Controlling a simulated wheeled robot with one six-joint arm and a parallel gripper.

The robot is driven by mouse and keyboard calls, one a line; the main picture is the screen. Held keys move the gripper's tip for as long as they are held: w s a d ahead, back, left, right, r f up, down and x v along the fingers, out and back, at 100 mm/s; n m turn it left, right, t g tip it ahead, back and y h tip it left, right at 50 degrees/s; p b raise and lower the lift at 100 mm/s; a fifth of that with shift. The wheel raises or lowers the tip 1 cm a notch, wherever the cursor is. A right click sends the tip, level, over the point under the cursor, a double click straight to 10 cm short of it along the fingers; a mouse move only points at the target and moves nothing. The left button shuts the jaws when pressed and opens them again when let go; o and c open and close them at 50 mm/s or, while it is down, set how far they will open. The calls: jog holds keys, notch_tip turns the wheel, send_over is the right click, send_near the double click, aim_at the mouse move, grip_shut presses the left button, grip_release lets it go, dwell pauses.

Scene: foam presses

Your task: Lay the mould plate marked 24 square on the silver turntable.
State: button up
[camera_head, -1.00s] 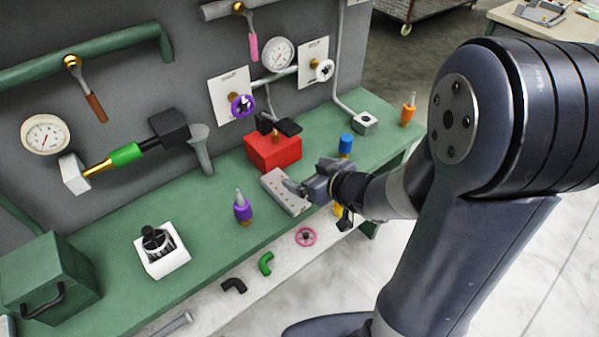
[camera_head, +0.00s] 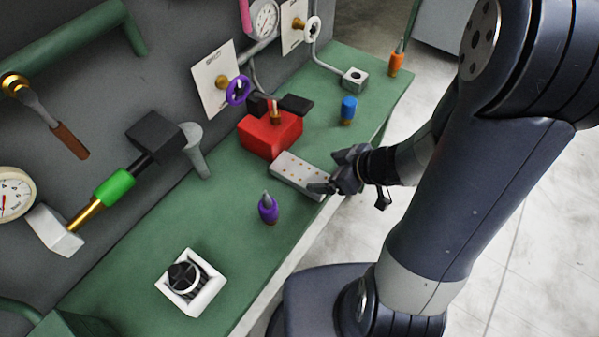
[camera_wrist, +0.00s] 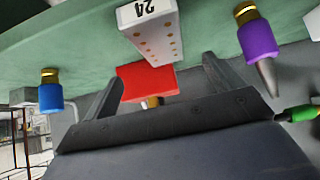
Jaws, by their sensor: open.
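The mould plate (camera_head: 292,170) is a pale grey slab with rows of small brown dots. It lies flat on the green bench, in front of the red block. In the wrist view the plate (camera_wrist: 158,42) shows a black 24 on a white label at one end. My gripper (camera_head: 332,171) is open and empty at the plate's end by the bench's front edge. In the wrist view my fingers (camera_wrist: 163,85) stand wide apart with the plate beyond them; I cannot tell the exact gap. I cannot make out a silver turntable in these views.
The red block (camera_head: 262,140) stands close behind the plate. A purple-handled tool (camera_head: 268,210) stands left of it, and a blue one (camera_head: 348,110) to the right. A white square holder (camera_head: 178,295) sits further left. Bare green bench (camera_head: 225,220) lies between holder and purple tool.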

aim_at(304, 173)
jog(key=b+x, duration=0.1)
jog(key=x, duration=0.3)
jog(key=shift+f, duration=0.1)
jog(key=b+x, duration=0.2)
jog(key=x, duration=0.3)
jog(key=shift+s+a+f+b, duration=0.1)
jog(key=shift+f+b, duration=0.05)
jog(key=shift+b, duration=0.15)
jog(key=shift+c, duration=0.6)
jog(key=c, duration=1.5)
jog(key=shift+r+p, duration=0.3)
jog(key=shift+r, duration=0.25)
notch_tip(304, 173, up, 6)
jog(key=p, duration=0.3)
jog(key=shift+s, duration=0.1)
jog(key=shift+s+d+r+p, duration=0.1)
jog(key=shift+d+r+p, duration=0.15)
jog(key=shift+d+p, duration=0.15)
jog(key=s+d, duration=0.4)
jog(key=d, duration=0.1)
jog(key=s+d, duration=0.4)
jog(key=d, duration=0.1)
jog(key=s+d+p, duration=0.1)
jog(key=s+d, duration=0.3)
jog(key=d, duration=0.1)
jog(key=shift+f, duration=0.2)
